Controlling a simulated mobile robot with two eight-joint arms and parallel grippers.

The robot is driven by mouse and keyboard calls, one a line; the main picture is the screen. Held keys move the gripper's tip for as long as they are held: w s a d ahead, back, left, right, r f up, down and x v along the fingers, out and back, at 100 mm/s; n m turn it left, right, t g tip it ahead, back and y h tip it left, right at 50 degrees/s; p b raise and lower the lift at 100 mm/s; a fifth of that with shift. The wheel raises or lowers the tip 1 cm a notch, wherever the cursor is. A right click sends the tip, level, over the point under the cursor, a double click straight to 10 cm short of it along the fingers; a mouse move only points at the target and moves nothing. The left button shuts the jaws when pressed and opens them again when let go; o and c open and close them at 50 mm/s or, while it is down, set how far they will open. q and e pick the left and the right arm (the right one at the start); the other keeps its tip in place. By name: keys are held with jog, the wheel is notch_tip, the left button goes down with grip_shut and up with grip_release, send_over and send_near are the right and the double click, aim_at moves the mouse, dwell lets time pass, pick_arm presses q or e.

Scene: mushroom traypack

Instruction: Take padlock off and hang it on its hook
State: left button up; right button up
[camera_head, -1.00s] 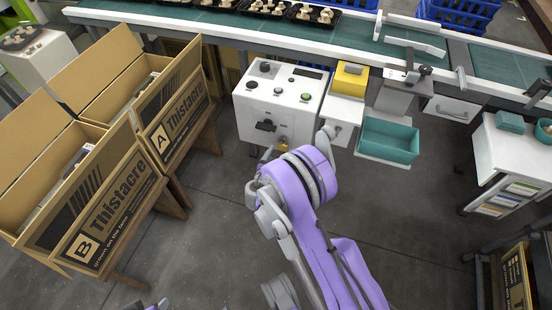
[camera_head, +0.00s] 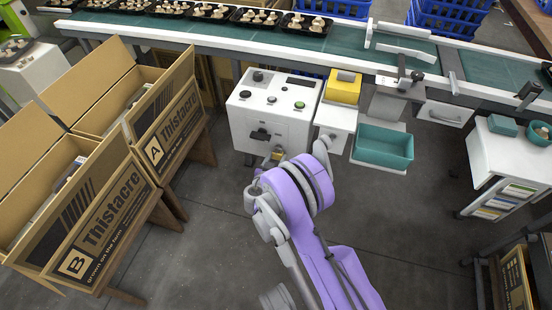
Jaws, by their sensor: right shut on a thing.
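A small brass-yellow padlock (camera_head: 278,155) shows at the lower front of the white control box (camera_head: 240,121), just beyond my right wrist. My right gripper (camera_head: 270,164) is at the padlock, shut on it. My purple wrist hides most of the fingers, and I cannot tell whether the padlock's shackle is still through anything. A dark handle or switch (camera_head: 260,135) sits on the box's front face above the padlock. I cannot make out the padlock's hook. My left gripper is out of view.
A yellow box (camera_head: 345,84) on a white stand and a teal bin (camera_head: 384,143) are right of the control box. A conveyor (camera_head: 180,32) with trays of mushrooms runs behind. Cardboard cartons (camera_head: 105,225) stand at left. The floor between is clear.

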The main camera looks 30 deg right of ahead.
jog(key=shift+r, duration=0.3)
jog(key=shift+r+p, duration=0.3)
dwell(0.3)
jog(key=s+a+b, duration=0.1)
jog(key=s+a, duration=0.4)
jog(key=shift+a, duration=0.35)
dwell(0.8)
